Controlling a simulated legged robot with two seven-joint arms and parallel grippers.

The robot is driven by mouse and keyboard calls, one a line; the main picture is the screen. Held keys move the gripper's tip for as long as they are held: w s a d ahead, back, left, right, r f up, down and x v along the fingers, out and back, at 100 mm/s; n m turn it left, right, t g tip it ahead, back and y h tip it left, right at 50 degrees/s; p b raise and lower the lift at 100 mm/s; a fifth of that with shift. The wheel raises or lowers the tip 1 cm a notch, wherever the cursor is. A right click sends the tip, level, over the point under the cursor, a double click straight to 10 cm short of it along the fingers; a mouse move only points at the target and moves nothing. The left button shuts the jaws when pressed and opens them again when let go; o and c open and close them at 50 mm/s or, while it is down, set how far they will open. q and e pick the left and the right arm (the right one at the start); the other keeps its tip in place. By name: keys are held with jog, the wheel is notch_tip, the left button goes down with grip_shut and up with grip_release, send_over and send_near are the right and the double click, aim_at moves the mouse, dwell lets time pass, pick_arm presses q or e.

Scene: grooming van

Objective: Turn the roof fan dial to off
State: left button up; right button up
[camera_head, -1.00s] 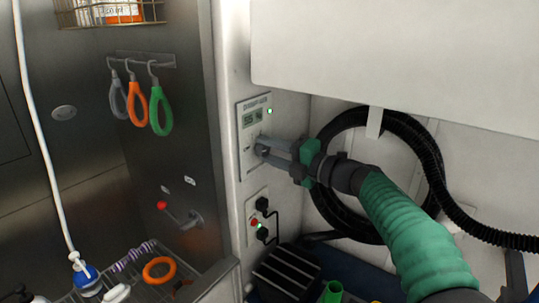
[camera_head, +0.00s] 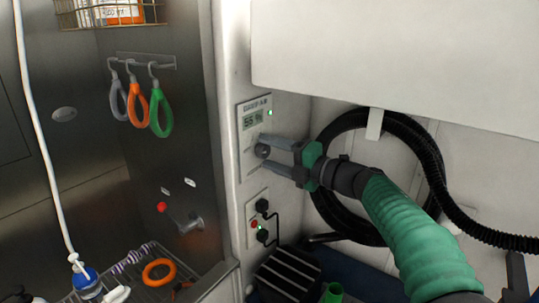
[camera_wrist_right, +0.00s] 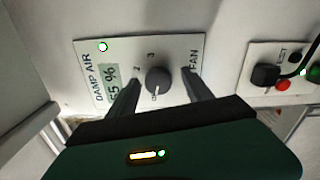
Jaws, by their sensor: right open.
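The roof fan dial (camera_head: 262,151) is a dark grey round knob on a white wall panel (camera_head: 253,112). In the right wrist view the dial (camera_wrist_right: 158,80) sits beside the word FAN, with the numbers 2 and 3 around it. Its pointer seems to lie toward the lower mark near my gripper, but it is small. My right gripper (camera_head: 265,148) is open, with one finger on each side of the dial. In the right wrist view the fingers of the gripper (camera_wrist_right: 160,77) show gaps to the dial. My left gripper is not in view.
The panel has a lit green lamp (camera_head: 270,113) and a display (camera_head: 253,120) reading 55 %. Below is a socket plate (camera_head: 251,226) with black plugs and a red button. A coiled black hose (camera_head: 325,133) hangs at right behind my arm. A white cabinet (camera_head: 400,50) overhangs it.

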jog(key=b+v, duration=0.2)
jog(key=v, duration=1.4)
jog(key=shift+d, duration=0.2)
